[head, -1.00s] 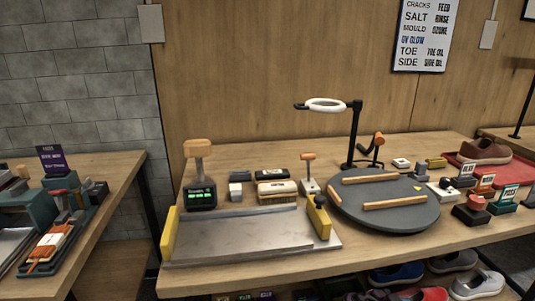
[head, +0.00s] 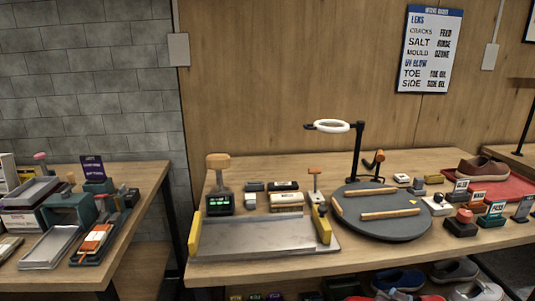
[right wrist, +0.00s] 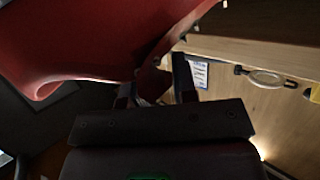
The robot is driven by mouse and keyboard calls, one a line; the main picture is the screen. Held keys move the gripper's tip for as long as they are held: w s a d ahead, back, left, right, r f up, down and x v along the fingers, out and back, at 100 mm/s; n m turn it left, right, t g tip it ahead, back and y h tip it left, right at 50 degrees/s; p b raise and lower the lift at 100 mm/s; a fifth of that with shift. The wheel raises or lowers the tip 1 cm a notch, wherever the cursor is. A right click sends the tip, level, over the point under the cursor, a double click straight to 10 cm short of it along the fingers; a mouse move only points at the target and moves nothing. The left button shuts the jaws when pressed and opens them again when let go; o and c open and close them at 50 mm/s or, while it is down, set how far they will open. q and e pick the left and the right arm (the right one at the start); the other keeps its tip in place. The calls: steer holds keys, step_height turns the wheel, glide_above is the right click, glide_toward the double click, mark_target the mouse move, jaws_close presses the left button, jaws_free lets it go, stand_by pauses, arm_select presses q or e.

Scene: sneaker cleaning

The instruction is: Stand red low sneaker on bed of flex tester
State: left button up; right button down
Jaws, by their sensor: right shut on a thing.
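The red low sneaker (right wrist: 90,40) fills the upper left of the right wrist view, close to the camera and only partly in frame. My right gripper (right wrist: 153,85) is shut on a thin edge of it, and it appears held in the air below table level or near it. The flex tester stands on the main table; its bare grey metal bed (head: 262,236) lies between yellow end plates, with a green-lit display box (head: 219,204) behind it at the left. Nothing stands on the bed. My left gripper is in neither view.
A dark round turntable (head: 385,228) with wooden bars is right of the bed, under a ring lamp (head: 333,126). A red tray (head: 515,188) holds a brownish shoe (head: 483,167). More shoes sit below the tabletop. A second table (head: 140,180) stands left, beyond a gap.

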steer(key=s+a+r+n+t+y+p, duration=0.3)
steer(key=s+a+r+n+y, duration=0.5)
steer(key=r, duration=0.5)
steer(key=s+a+y, duration=0.1)
steer(key=s+a, duration=0.1)
steer(key=a, duration=0.1)
steer(key=shift+s+a+r, duration=0.2)
steer(key=shift+s+a, duration=0.05)
steer(key=shift+a, duration=0.05)
